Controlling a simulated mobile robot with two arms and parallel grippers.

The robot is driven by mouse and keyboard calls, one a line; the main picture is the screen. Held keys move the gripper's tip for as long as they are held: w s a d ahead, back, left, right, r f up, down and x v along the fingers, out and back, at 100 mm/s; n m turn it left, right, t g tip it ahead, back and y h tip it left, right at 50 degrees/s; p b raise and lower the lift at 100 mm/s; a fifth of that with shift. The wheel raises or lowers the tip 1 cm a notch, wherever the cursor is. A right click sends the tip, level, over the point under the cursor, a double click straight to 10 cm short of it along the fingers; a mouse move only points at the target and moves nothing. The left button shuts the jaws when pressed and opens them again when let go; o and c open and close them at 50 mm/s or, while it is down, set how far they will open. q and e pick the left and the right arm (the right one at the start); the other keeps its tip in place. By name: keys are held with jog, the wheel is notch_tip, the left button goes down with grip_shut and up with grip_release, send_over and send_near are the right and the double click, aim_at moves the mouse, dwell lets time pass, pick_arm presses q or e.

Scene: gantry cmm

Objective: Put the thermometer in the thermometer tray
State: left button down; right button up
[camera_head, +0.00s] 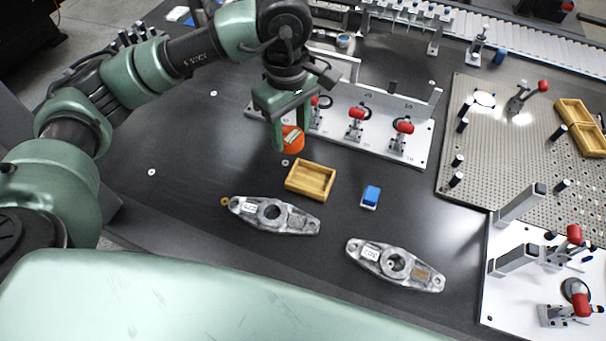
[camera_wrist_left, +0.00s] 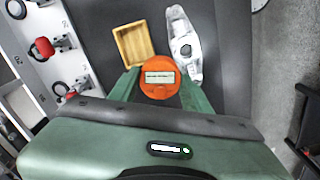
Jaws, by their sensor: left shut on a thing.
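The thermometer (camera_head: 292,140) is a round orange device held between the fingers of my left gripper (camera_head: 288,138). In the left wrist view the thermometer (camera_wrist_left: 159,77) shows its orange face with a small display, and the green fingers of my left gripper (camera_wrist_left: 160,88) are shut on it. The thermometer tray (camera_head: 311,180) is a shallow empty wooden tray on the dark table, below and slightly right of the thermometer in the head view. The tray also shows in the left wrist view (camera_wrist_left: 134,45), up and left of the thermometer, apart from it. My right gripper is not in view.
Two metal castings (camera_head: 274,214) (camera_head: 396,264) lie in front of the tray. A blue-topped block (camera_head: 371,196) stands right of it. A white fixture plate with red-handled clamps (camera_head: 366,135) lies behind. A perforated plate (camera_head: 510,130) with two wooden trays is at the right.

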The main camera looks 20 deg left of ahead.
aim_at(310, 182)
pick_arm(q)
jog(key=w+d+f+n+b, duration=0.35)
jog(key=w+n, duration=0.25)
jog(key=n, duration=1)
jog(key=f, duration=1.2)
jog(key=a+f, duration=0.1)
jog(key=f, duration=0.6)
jog(key=shift+w+f+p, duration=0.1)
jog(key=shift+w+p, duration=0.05)
jog(key=shift+p, duration=0.15)
jog(key=shift+f, duration=0.1)
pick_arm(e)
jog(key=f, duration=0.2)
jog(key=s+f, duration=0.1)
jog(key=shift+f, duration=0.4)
pick_arm(q)
jog(key=shift+f, duration=0.1)
jog(key=c, duration=0.7)
grip_release()
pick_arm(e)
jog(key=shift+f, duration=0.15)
